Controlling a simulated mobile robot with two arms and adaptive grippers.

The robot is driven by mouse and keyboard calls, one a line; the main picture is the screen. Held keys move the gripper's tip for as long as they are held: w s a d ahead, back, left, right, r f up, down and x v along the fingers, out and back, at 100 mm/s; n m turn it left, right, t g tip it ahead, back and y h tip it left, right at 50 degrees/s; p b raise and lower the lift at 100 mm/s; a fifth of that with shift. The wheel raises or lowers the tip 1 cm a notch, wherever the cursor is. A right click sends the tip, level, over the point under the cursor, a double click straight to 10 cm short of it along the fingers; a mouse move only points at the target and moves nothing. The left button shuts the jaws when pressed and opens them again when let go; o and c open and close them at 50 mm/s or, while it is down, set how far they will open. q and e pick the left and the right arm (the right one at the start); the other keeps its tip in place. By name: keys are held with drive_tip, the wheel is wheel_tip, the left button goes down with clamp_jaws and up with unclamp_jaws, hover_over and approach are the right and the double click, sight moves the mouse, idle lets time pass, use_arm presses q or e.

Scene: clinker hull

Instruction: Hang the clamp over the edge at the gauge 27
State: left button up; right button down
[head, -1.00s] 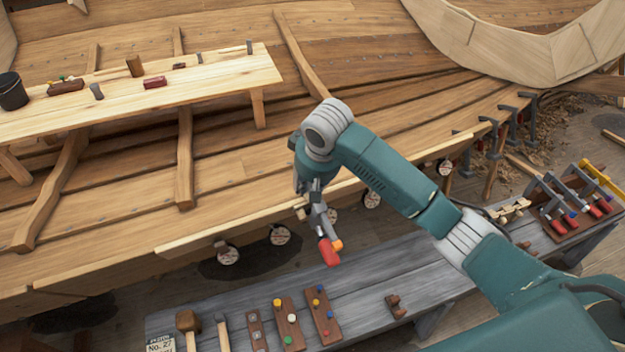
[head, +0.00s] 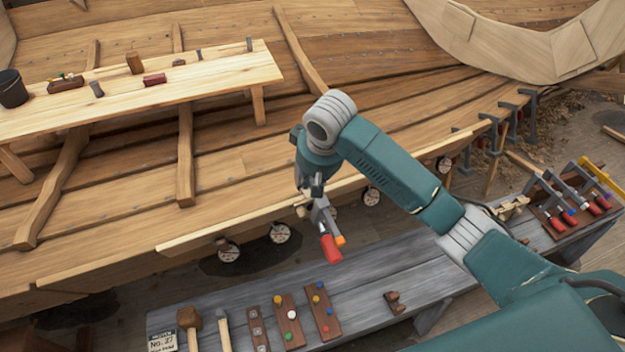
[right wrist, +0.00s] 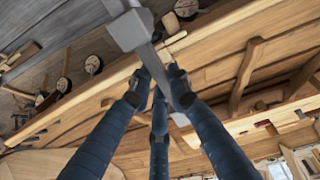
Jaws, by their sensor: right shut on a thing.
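In the right wrist view the fingers (right wrist: 160,82) close around the clamp's grey bar (right wrist: 132,32). Several round dial gauges hang along the edge, including a left one (head: 228,251), a second (head: 280,233) and one right of the clamp (head: 371,196). My left gripper is out of view.
A grey bench (head: 362,270) in front carries a "No. 27" card (head: 162,341), a mallet (head: 189,320) and peg boards (head: 322,310). More clamps lie on a rack (head: 572,208) at right. Several clamps hang on the edge (head: 510,110) farther right.

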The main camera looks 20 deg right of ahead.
drive_tip(key=shift+w+v, duration=0.2)
drive_tip(key=shift+v, duration=1.4)
drive_tip(key=v, duration=0.7)
drive_tip(key=shift+s+d+r, duration=0.1)
drive_tip(key=shift+r, duration=0.05)
